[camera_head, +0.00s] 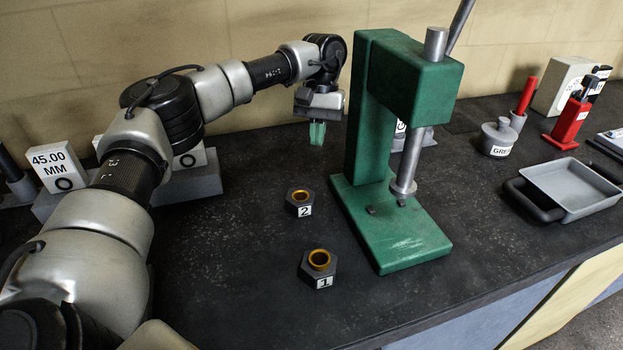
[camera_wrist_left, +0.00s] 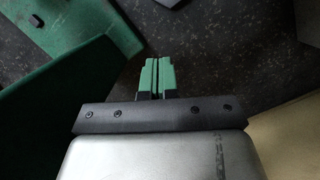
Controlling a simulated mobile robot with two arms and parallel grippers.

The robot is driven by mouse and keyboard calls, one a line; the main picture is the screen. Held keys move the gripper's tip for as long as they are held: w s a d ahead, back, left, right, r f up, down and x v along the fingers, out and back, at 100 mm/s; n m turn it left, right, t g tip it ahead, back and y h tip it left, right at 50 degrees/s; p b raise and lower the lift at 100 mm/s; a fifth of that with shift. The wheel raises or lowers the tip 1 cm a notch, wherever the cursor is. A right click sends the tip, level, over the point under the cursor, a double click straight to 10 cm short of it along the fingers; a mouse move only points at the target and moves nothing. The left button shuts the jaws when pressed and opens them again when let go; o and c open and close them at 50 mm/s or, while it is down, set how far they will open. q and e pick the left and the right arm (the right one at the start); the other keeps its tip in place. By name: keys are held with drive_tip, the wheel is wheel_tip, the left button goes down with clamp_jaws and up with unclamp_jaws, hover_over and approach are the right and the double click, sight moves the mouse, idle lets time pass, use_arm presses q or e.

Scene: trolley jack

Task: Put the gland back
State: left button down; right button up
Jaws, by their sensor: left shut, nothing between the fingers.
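Two dark hexagonal nut-like pieces with brass-coloured inner rings stand on the bench in the head view: the one labelled 2 (camera_head: 299,203) and, closer to the front, the one labelled 1 (camera_head: 318,269). I cannot tell for sure which thing is the gland. My left gripper (camera_head: 317,136) is shut and empty, fingers pointing down, above the bench behind piece 2 and left of the green press column. In the left wrist view its green fingertips (camera_wrist_left: 158,66) are together over speckled bench top. My right gripper is not in view.
A green arbor press (camera_head: 369,100) with a steel ram stands right of the pieces. A grey tray (camera_head: 571,188), a grease pot (camera_head: 497,138) and a red holder (camera_head: 569,122) are at the right. A block marked 45.00 MM (camera_head: 56,167) is at the left. Bench around the pieces is clear.

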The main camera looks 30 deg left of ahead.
sight(311, 189)
use_arm(q)
drive_tip(key=p+x, duration=0.1)
drive_tip(key=x, duration=0.6)
drive_tip(key=shift+s+f, duration=0.1)
drive_tip(key=shift+f, duration=0.2)
drive_tip(key=s, duration=0.1)
drive_tip(key=s+d+p, duration=0.1)
drive_tip(key=shift+s+r+p, duration=0.25)
drive_tip(key=shift+s+p, duration=0.05)
drive_tip(key=shift+s, duration=0.05)
drive_tip(key=shift+s+d+f, duration=0.15)
drive_tip(key=shift+s, duration=0.3)
